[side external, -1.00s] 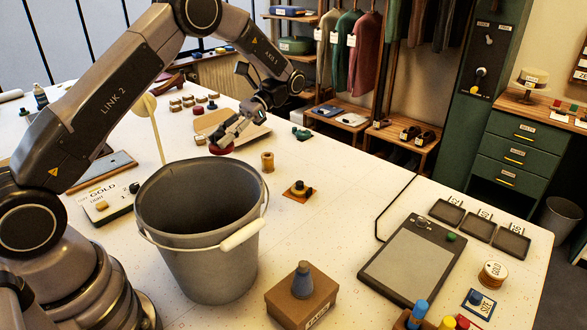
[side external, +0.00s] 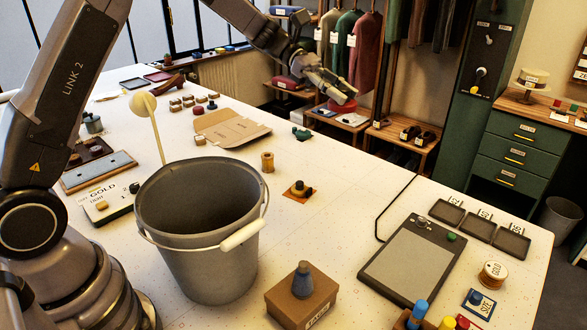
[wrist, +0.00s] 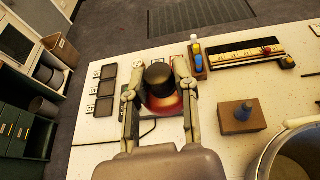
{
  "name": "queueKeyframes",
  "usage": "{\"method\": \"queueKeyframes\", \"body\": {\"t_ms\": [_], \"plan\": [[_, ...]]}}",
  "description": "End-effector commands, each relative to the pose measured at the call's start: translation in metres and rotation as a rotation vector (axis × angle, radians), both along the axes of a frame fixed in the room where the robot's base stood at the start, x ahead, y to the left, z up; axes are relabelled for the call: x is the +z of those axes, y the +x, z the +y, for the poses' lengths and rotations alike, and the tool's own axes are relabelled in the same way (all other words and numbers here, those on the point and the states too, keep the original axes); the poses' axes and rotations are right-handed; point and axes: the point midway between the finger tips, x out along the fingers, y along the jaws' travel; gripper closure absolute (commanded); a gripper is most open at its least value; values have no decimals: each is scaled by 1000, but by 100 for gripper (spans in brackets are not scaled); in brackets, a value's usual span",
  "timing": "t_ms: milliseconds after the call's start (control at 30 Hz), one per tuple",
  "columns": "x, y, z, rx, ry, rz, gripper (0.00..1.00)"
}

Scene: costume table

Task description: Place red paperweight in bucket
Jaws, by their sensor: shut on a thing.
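My gripper (side external: 340,94) is shut on the red paperweight (side external: 341,108) and holds it up in the air, to the upper right of the bucket in the side view. In the wrist view the paperweight (wrist: 161,103) shows a red base with a black knob between the fingers of my gripper (wrist: 160,82). The grey bucket (side external: 203,268) stands upright on the table at the lower middle of the side view. Its visible inside looks empty, though its bottom is hidden. In the wrist view the bucket (wrist: 291,164) is cut off at the lower right, apart from my gripper.
A brown box with a blue cone-shaped weight (side external: 303,281) stands right of the bucket. A beige disc on a stick (side external: 143,105) rises behind it. A dark-framed pad (side external: 408,262) lies at the right.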

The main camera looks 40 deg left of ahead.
Motion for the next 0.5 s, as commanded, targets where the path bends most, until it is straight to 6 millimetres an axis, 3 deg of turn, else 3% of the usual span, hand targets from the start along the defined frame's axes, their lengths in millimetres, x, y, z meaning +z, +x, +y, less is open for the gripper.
{"method": "queueKeyframes", "body": {"t_ms": [267, 367, 500], "plan": [[-58, 0, 0, 1, 0, 6, 100], [-89, 0, 0, 1, 0, 7, 100], [-146, -1, 0, 0, 0, 10, 100]]}}
